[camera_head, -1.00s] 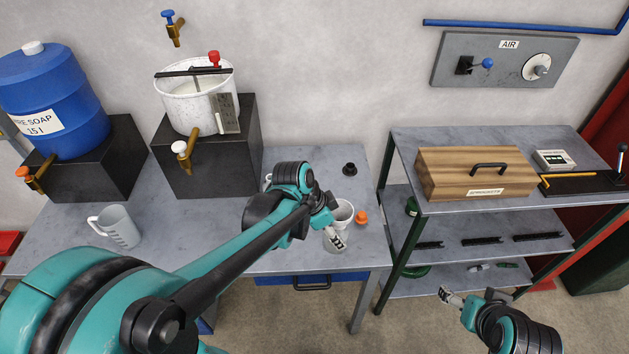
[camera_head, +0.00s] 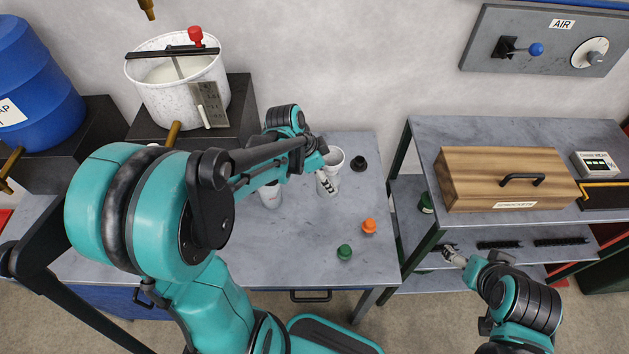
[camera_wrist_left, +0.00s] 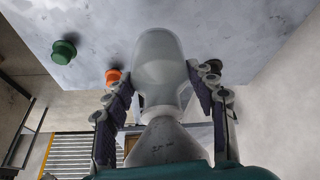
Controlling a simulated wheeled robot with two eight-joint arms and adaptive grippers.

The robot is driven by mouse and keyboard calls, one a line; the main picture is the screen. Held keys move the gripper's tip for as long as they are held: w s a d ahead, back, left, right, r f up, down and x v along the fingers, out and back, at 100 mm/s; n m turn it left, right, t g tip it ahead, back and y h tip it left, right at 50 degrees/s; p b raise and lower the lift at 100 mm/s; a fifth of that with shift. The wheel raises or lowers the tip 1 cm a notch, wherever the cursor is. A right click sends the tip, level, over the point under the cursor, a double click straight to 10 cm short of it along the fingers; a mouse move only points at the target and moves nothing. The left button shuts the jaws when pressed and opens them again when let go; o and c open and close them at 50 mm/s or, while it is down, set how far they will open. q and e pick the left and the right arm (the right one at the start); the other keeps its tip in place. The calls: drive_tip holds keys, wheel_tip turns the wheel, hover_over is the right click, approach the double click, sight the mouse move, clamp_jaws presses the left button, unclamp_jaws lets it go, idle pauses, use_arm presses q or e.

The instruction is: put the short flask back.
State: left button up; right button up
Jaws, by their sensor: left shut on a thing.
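My left gripper (camera_head: 326,176) is shut on a clear flask (camera_head: 329,187) over the right part of the grey bench. In the left wrist view the flask (camera_wrist_left: 160,62) sits between the two fingers. A pale funnel-like cone (camera_wrist_left: 163,142) meets its narrow neck; its wide white mouth (camera_head: 335,157) shows in the head view. I cannot tell whether the flask touches the bench. A second clear vessel (camera_head: 270,195) stands to the left, partly behind my left arm. My right gripper (camera_head: 451,256) is near the shelf unit, too small to read.
On the bench are a black stopper (camera_head: 359,163), an orange stopper (camera_head: 369,227) and a green stopper (camera_head: 344,252). A white bucket (camera_head: 160,101) and blue drum (camera_head: 38,85) stand on dark blocks at left. A shelf unit (camera_head: 470,136) holding a wooden box (camera_head: 508,178) is at right.

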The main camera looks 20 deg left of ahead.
use_arm(q)
drive_tip(key=w+a+f+b, duration=0.1)
drive_tip(key=f, duration=0.1)
drive_tip(key=a+f+b, duration=0.1)
drive_tip(key=a+f, duration=0.1)
drive_tip(key=f, duration=0.1)
drive_tip(key=w+a+f+b, duration=0.1)
drive_tip(key=a+f, duration=0.1)
drive_tip(key=shift+w+f, duration=0.3)
drive_tip(key=shift+w, duration=0.05)
drive_tip(key=shift+d+r, duration=0.1)
drive_tip(key=shift+r, duration=0.05)
drive_tip(key=o, duration=1.5)
drive_tip(key=shift+o, duration=0.2)
